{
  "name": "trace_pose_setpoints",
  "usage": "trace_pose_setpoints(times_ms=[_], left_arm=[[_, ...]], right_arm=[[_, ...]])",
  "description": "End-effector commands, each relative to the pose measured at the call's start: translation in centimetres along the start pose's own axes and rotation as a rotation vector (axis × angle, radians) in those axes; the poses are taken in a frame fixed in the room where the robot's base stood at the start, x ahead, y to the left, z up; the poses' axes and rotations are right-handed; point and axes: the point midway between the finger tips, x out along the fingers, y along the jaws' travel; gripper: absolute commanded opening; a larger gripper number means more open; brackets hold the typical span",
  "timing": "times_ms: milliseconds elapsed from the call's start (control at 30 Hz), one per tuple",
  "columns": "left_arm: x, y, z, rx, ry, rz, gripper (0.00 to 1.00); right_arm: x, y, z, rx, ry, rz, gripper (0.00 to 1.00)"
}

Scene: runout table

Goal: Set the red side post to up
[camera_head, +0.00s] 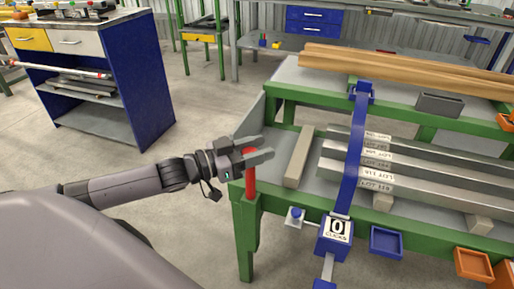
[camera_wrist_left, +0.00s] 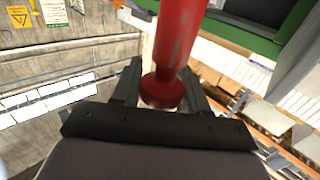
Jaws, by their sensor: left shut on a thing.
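The red side post (camera_head: 250,181) stands upright at the near left corner of the green runout table (camera_head: 247,228) in the head view. My left gripper (camera_head: 257,152) is at the upper part of the post, with its fingers on either side of it. In the left wrist view the red post (camera_wrist_left: 178,45) runs between the two fingers (camera_wrist_left: 163,92), and its wider round end sits close to the palm. The left gripper is shut on the post. My right gripper is not in view.
A blue strap (camera_head: 353,160) crosses steel bars (camera_head: 420,170) on the table, with a blue counter box (camera_head: 335,238) below it. Wooden beams (camera_head: 400,70) lie on the back rail. A blue cabinet (camera_head: 135,85) stands at the left. Open floor (camera_head: 80,160) lies left of the table.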

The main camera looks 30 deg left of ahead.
Motion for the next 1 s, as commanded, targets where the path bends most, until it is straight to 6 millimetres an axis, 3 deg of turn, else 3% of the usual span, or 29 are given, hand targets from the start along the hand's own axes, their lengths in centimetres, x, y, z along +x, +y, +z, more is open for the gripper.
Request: trace_pose_setpoints(times_ms=[33, 167, 500, 700, 1000], left_arm=[[0.0, 0.0, -2.2, -0.002, 0.002, 0.000, 0.00], [0.0, 0.0, -4.7, -0.002, 0.002, 0.001, 0.00], [0.0, 0.0, -10.2, -0.001, 0.004, 0.001, 0.00], [0.0, 0.0, -12.0, 0.000, 0.005, 0.001, 0.00], [0.0, 0.0, -12.9, 0.000, 0.004, 0.001, 0.00]], right_arm=[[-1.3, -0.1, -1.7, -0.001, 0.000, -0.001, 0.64], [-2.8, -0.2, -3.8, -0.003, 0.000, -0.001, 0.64], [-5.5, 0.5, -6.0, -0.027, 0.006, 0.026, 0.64], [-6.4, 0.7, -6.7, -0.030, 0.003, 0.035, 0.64], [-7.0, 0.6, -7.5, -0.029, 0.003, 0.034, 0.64]])
